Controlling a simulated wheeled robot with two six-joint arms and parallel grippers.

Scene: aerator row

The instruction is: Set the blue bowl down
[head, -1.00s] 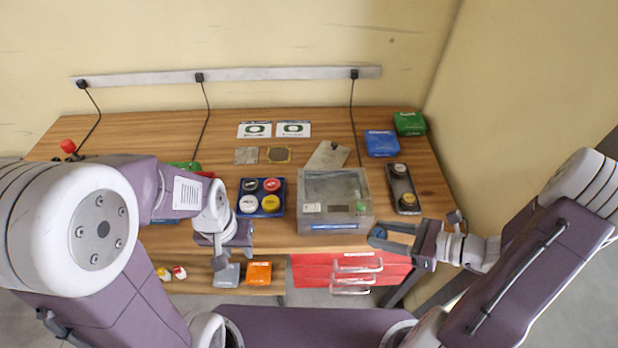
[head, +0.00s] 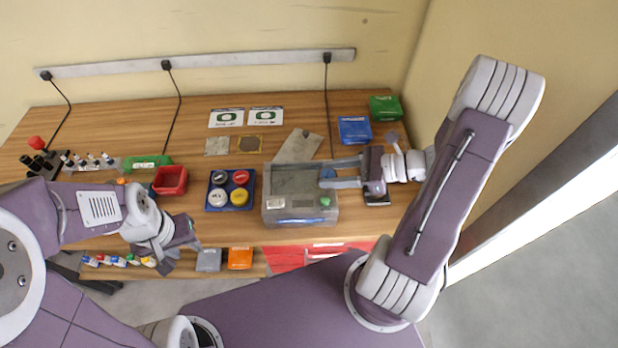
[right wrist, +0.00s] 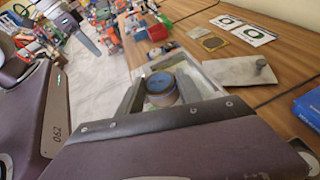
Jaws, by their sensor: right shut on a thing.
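The blue bowl (right wrist: 160,84) is small and round, with a grey side and a blue inside. It sits between the fingers of my right gripper (right wrist: 156,92) in the right wrist view. In the head view my right gripper (head: 328,173) reaches left with the blue bowl (head: 327,176) at its fingertips, over the right rear part of the grey clear-topped box (head: 272,213). I cannot tell the height of the bowl above the box. My left gripper (head: 166,266) hangs at the table's front left; its finger opening cannot be made out.
A blue tray (head: 210,207) with several round lidded pots stands left of the box. A red open bin (head: 170,180) is further left. Blue (head: 354,129) and green (head: 385,107) packs lie at the back right. A grey plate (head: 298,146) lies behind the box.

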